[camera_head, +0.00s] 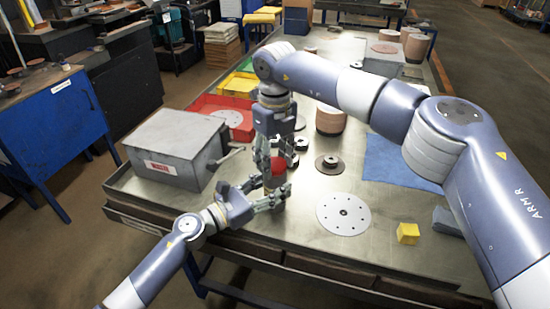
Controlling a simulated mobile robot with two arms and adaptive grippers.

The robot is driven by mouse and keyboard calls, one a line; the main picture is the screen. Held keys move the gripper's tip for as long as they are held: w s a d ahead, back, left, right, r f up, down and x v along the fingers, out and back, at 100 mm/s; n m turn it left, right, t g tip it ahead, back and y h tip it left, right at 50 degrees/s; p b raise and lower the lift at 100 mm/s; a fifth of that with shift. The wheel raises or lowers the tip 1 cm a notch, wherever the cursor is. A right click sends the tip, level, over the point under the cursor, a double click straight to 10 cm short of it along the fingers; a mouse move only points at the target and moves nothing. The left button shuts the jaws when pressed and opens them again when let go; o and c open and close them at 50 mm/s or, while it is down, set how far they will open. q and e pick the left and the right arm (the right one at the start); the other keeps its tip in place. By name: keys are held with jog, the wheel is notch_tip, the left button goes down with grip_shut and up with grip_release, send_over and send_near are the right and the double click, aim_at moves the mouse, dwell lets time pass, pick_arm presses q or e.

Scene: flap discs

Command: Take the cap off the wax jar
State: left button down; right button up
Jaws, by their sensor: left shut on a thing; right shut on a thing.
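The wax jar (272,183) stands near the table's front edge, a small dark body mostly hidden by my fingers. Its red cap (278,167) shows just above it, between my two grippers. My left gripper (274,191) comes in low from the left and is shut around the jar's body. My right gripper (276,157) points down from above and is shut on the red cap. The cap looks to be at the jar's top; I cannot tell whether there is a gap between them.
A grey metal box (178,147) stands to the left. A red tray (222,107) with a disc lies behind. A white disc (343,214), a yellow cube (408,233) and a blue cloth (400,160) lie to the right.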

jog(key=n, duration=1.8)
jog(key=shift+n, duration=0.4)
jog(key=n, duration=0.6)
jog(key=shift+w, duration=0.1)
jog(key=shift+r, duration=0.25)
jog(key=shift+r, duration=0.9)
jog(key=shift+r, duration=0.1)
